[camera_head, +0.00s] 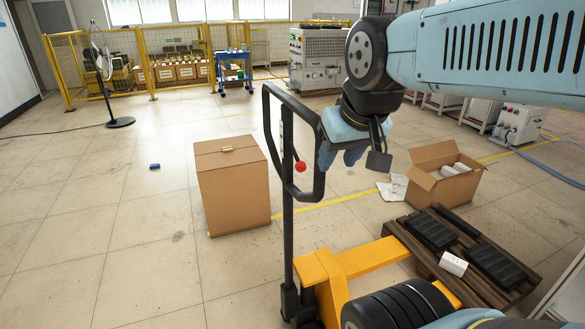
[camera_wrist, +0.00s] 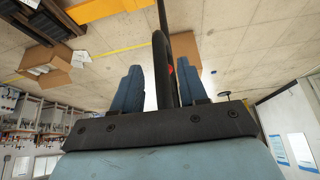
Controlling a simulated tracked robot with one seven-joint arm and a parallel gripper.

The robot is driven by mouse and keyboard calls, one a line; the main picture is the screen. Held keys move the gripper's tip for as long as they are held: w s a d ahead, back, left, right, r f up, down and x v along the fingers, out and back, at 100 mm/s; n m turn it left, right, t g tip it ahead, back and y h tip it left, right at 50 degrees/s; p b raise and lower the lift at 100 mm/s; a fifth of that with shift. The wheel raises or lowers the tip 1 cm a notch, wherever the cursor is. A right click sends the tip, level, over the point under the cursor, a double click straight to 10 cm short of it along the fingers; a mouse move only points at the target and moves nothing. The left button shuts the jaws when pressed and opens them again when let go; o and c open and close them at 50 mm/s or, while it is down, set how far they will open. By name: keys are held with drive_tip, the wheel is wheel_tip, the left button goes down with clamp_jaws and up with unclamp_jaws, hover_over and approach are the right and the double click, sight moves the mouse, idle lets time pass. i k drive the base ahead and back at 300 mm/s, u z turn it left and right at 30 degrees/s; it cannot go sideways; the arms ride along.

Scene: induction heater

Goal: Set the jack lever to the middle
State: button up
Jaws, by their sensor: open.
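The pallet jack's black looped handle (camera_head: 317,185) stands upright on the yellow jack (camera_head: 320,275). A red knob (camera_head: 300,166) shows inside the loop, and I take it for the jack lever; its exact setting is hard to read. My gripper (camera_head: 338,157) is open beside the right side of the loop. In the wrist view the handle's dark bar (camera_wrist: 160,60) runs between the two blue fingers of my gripper (camera_wrist: 160,80), with no clear grip on it. A bit of the red knob (camera_wrist: 170,69) shows behind the bar, mostly hidden.
A closed cardboard box (camera_head: 233,190) stands left of the handle. An open box (camera_head: 445,178) and a dark wooden pallet (camera_head: 470,265) with black items are at right. A blue object (camera_head: 155,166) lies on the floor. The left floor is mostly clear.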

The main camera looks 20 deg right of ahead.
sight(301, 166)
drive_tip(key=z, duration=0.1)
drive_tip(key=k, duration=1.35)
drive_tip(key=u, duration=0.7)
drive_tip(key=i, duration=1)
drive_tip(key=z, duration=0.05)
